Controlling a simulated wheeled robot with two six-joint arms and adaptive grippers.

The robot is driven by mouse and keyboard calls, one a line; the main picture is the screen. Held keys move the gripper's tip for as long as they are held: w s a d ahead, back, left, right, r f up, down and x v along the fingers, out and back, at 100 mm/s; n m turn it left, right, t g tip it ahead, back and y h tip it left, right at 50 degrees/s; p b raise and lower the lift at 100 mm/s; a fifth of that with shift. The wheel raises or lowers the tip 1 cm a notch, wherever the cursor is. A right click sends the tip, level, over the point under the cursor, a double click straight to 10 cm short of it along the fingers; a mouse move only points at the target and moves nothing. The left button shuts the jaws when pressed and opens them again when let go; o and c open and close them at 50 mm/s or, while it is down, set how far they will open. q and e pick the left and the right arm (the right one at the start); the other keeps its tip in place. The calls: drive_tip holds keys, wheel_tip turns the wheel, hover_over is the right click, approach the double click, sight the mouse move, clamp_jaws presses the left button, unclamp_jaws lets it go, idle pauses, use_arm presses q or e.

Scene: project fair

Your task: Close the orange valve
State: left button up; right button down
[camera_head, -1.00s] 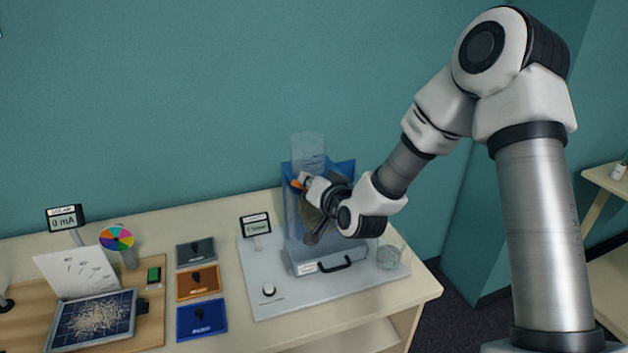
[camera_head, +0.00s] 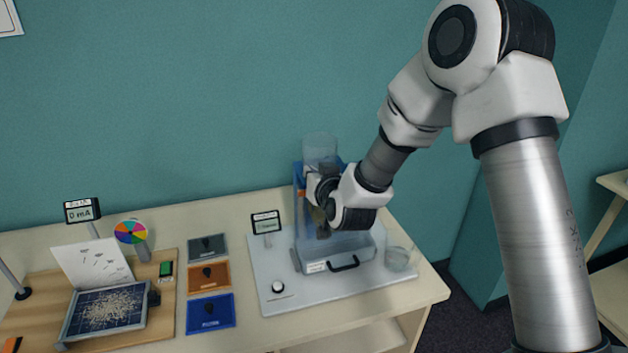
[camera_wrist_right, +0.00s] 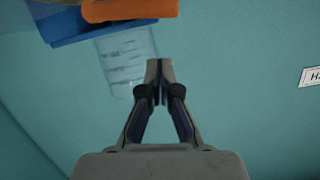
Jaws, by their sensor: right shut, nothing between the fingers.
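The orange valve (camera_wrist_right: 130,10) shows at the top edge of the right wrist view, cut off by the frame, with a blue part (camera_wrist_right: 65,28) beside it. In the head view only a small orange bit (camera_head: 301,193) shows at the blue stand (camera_head: 298,222); my right wrist hides much of the rest. My right gripper (camera_wrist_right: 159,68) is shut and empty. In the wrist view its fingertips are below the valve and apart from it, next to a clear graduated beaker (camera_wrist_right: 127,62). My left gripper is not in view.
Several coloured cards, a colour wheel (camera_head: 131,232) and a solar panel (camera_head: 108,308) are to the left. The teal wall is behind.

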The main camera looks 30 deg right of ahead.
use_arm(q)
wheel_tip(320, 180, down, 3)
drive_tip(key=b, duration=0.4)
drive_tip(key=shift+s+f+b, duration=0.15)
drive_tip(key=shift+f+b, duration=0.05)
drive_tip(key=shift+b, duration=0.2)
use_arm(e)
drive_tip(key=v, duration=1)
drive_tip(key=shift+s+r, duration=0.25)
drive_tip(key=shift+s, duration=0.05)
drive_tip(key=shift+w, duration=0.15)
